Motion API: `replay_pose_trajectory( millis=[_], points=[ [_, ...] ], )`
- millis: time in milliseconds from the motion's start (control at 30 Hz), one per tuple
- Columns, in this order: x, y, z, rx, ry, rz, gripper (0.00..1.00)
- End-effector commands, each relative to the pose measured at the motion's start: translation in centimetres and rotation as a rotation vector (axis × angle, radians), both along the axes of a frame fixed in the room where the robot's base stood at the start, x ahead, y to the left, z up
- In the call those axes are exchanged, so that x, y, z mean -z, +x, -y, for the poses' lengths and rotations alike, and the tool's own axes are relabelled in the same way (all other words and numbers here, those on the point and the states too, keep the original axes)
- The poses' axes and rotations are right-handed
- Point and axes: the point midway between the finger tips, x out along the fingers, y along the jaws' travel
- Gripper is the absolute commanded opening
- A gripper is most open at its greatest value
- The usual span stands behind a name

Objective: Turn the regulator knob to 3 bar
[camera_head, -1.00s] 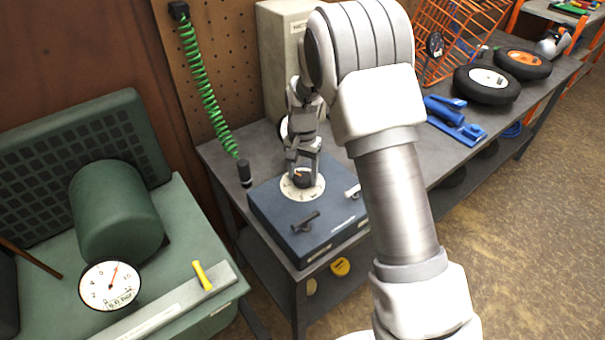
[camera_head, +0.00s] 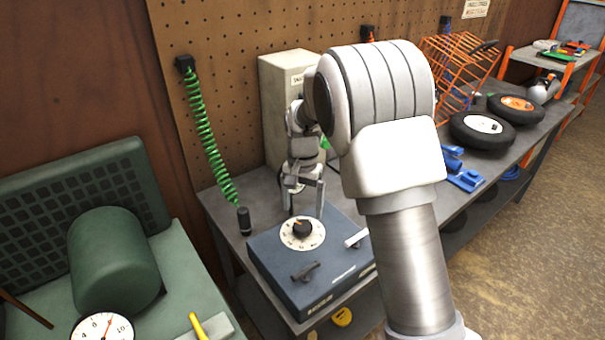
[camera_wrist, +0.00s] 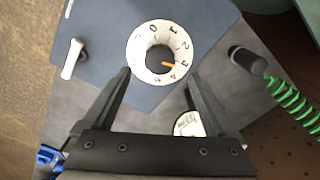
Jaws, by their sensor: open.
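The dark regulator knob (camera_head: 303,228) sits on a white numbered dial (camera_head: 286,236) on top of a blue-grey box (camera_head: 262,251). In the wrist view the knob (camera_wrist: 159,57) has an orange pointer, aimed to the lower right, close to what looks like the 3; the small digits are hard to read. My gripper (camera_head: 305,202) is open and empty above the knob, its fingers apart from it. The wrist view shows my gripper (camera_wrist: 159,75) with its fingertips to either side, short of the dial. A white round gauge (camera_wrist: 187,124) is partly hidden by a finger.
A dark handle (camera_head: 306,271) and a white lever (camera_head: 356,238) stick up from the box. A green coiled hose (camera_head: 210,140) hangs at left. A green compressor (camera_head: 115,260) with a gauge (camera_head: 103,328) stands lower left. A beige cabinet (camera_head: 283,105) stands behind my gripper.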

Motion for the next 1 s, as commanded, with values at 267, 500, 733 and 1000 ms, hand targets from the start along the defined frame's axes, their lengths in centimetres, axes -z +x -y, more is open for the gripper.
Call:
replay_pose_trajectory(
  millis=[267,500,733,1000],
  points=[
    [-7.0,0.1,0.0,0.000,0.001,0.004,0.91],
    [-10.3,0.1,0.0,0.000,0.000,0.002,0.91],
    [-11.0,0.0,0.0,0.000,0.000,0.000,0.91],
    [-11.2,-0.1,0.1,-0.002,0.002,0.003,0.91]
  ],
)
